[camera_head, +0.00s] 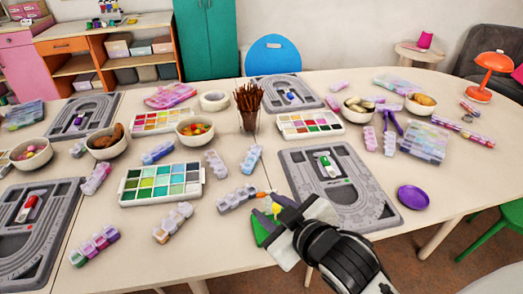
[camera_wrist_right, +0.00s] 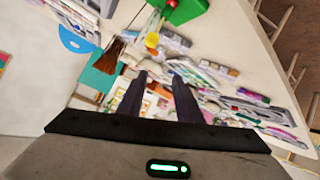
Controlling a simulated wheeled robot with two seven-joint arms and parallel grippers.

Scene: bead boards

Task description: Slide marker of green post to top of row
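A grey board (camera_head: 372,205) with a moulded track lies right of the middle of the table in the head view. A small green-and-white piece (camera_head: 328,167) sits in a dark recess in its upper part; its post and marker are too small to tell apart. My right gripper (camera_head: 270,209) is just left of the board's lower left part, near the table's front edge. In the right wrist view its two dark fingers (camera_wrist_right: 160,76) stand apart, with nothing seen between them. My left gripper is not in view.
Other grey boards (camera_head: 36,248) lie at the left and back. A green object (camera_head: 262,229) lies by my right gripper. A clear bead box (camera_head: 237,198) is left of it; a purple dish (camera_head: 413,197) is right of the board. A brush cup (camera_head: 248,118) stands behind.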

